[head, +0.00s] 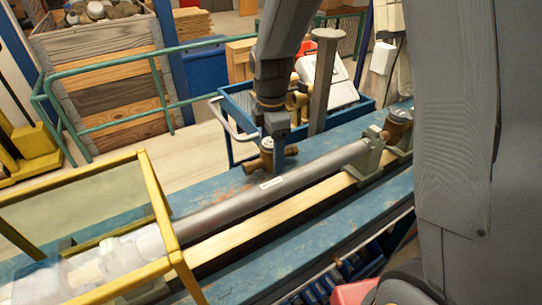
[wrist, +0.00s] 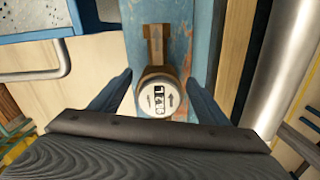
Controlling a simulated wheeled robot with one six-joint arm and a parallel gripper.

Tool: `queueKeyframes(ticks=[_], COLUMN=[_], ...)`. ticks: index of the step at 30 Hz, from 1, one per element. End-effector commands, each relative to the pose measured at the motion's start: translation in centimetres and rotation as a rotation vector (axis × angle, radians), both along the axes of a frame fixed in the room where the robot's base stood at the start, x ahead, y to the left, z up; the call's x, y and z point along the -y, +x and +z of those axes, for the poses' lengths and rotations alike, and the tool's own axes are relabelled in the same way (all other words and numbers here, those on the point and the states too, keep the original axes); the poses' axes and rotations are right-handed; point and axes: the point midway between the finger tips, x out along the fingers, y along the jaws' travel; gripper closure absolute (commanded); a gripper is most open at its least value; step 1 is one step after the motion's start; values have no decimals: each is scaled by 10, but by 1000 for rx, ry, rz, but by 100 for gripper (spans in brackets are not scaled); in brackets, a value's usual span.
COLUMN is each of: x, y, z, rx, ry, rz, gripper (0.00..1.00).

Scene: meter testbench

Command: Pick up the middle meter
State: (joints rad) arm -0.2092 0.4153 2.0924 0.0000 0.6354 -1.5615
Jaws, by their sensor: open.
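A brass meter (head: 267,150) with a round grey-white top stands on the blue bench beside the long grey pipe, under my gripper. In the wrist view, this meter (wrist: 158,95) shows its white dial with dark digits and an arrow, and a brown pipe stub runs up from it. My gripper (head: 273,138) is right above it, pointing down. In the wrist view, the blue fingers of my gripper (wrist: 159,84) are open, one on each side of the meter with gaps between. Another brass meter (head: 399,124) sits at the right end of the pipe.
The grey pipe (head: 270,186) runs along the bench (head: 335,218), close to the meter. A yellow frame (head: 160,215) stands at the left. A blue-edged tray (head: 231,130) with a grey handle is behind the meter. A green railing (head: 110,68) is farther back.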

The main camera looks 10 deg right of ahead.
Motion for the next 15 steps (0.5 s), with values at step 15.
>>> queueKeyframes(ticks=[15], x=[0], y=[0], z=[-6], rx=[2], ry=[0], rz=[0], gripper=[63])
